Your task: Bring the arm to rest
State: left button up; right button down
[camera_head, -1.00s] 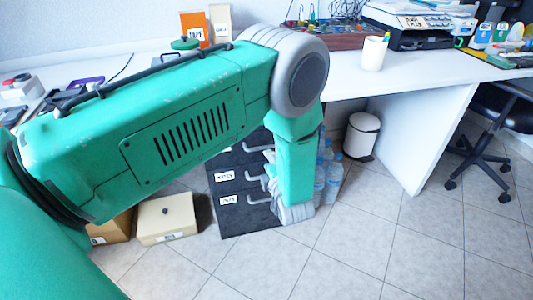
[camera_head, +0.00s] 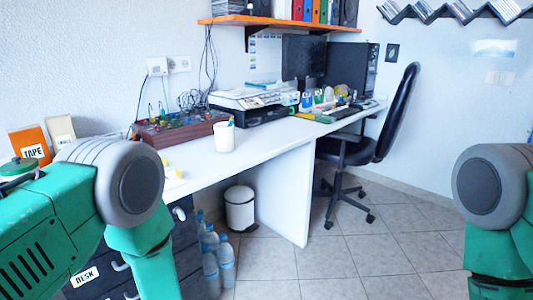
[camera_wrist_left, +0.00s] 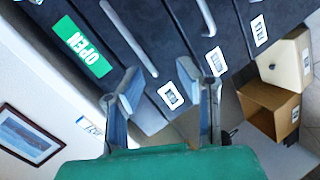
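My left arm (camera_head: 120,200) comes in from the left in the head view and bends down in front of the dark drawer cabinet (camera_head: 183,265). Its gripper is below the head picture. In the left wrist view my left gripper (camera_wrist_left: 168,92) is open, its two fingers apart with nothing between them. I cannot tell how far the fingers are from the drawers. My right arm (camera_head: 495,200) shows at the right edge, bent downward; its gripper is out of the picture.
A white desk (camera_head: 275,150) carries a white cup (camera_head: 223,137), a printer (camera_head: 250,98) and a board of knobs (camera_head: 180,128). A bin (camera_head: 240,210) and water bottles (camera_head: 219,262) stand below. A black chair (camera_head: 385,130) is behind. The tiled floor (camera_head: 375,265) between my arms is clear.

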pick_arm(q)
jog(key=s+d+m+g+h+p, duration=0.1)
jog(key=s+m+g+h+p, duration=0.1)
jog(key=s+m, duration=0.6)
jog(key=s+d+r+m+g+h+p, duration=0.1)
jog(key=s+d+m+g+h+p, duration=0.1)
jog(key=s+m, duration=0.5)
jog(key=s+d+m+g+h+p, duration=0.2)
jog(key=s+m, duration=0.6)
jog(key=s, duration=0.8)
jog(key=g+h+p, duration=0.2)
jog(key=g+h, duration=0.1)
jog(key=shift+s+r+m+g+h, duration=0.3)
jog(key=shift+s+r, duration=0.05)
